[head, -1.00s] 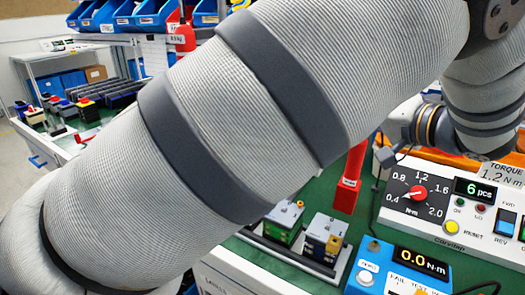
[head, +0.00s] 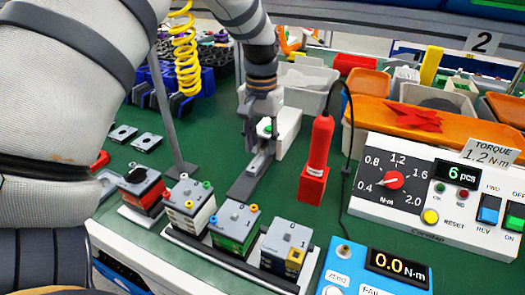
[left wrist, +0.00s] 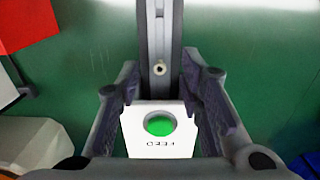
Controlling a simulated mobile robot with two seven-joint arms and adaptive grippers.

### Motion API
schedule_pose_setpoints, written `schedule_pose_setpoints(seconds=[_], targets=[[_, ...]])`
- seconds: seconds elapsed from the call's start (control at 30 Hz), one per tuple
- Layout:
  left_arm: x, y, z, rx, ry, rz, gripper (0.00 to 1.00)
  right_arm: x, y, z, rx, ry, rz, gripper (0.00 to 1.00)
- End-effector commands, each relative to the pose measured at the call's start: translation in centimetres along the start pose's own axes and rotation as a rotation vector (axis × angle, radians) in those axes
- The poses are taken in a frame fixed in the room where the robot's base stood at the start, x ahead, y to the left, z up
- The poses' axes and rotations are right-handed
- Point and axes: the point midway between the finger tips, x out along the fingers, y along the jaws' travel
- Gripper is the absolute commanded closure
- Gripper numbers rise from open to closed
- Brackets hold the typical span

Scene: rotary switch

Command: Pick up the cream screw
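The cream screw (left wrist: 157,68) is a small round head with a dark centre, on the grey metal rail (left wrist: 160,30) in the left wrist view. In the head view I cannot make out the screw on the rail (head: 250,176). My left gripper (left wrist: 160,82) is open, its two fingers apart on either side of the rail's end, with nothing held. In the head view the left gripper (head: 262,128) points down over the rail and partly hides it. I cannot tell its exact height above the screw. My right gripper is not in view.
A white feeder box with a green button (left wrist: 158,124) lies below the screw in the wrist view. Switch blocks (head: 235,225) stand in front; a torque meter (head: 375,275) and control panel (head: 430,190) are at right.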

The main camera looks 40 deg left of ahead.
Motion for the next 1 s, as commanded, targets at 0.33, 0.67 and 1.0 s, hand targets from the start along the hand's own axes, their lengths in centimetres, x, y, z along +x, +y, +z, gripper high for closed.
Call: schedule_pose_setpoints(seconds=[0.33,0.67,1.0], targets=[[1.45,0.03,0.0,0.0,0.001,-0.001,0.66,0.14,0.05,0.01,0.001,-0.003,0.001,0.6],[1.42,0.04,0.0,0.001,0.001,-0.001,1.0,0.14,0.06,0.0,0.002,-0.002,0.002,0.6],[0.92,0.05,-0.04,0.001,0.002,-0.001,1.0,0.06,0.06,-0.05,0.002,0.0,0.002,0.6]])
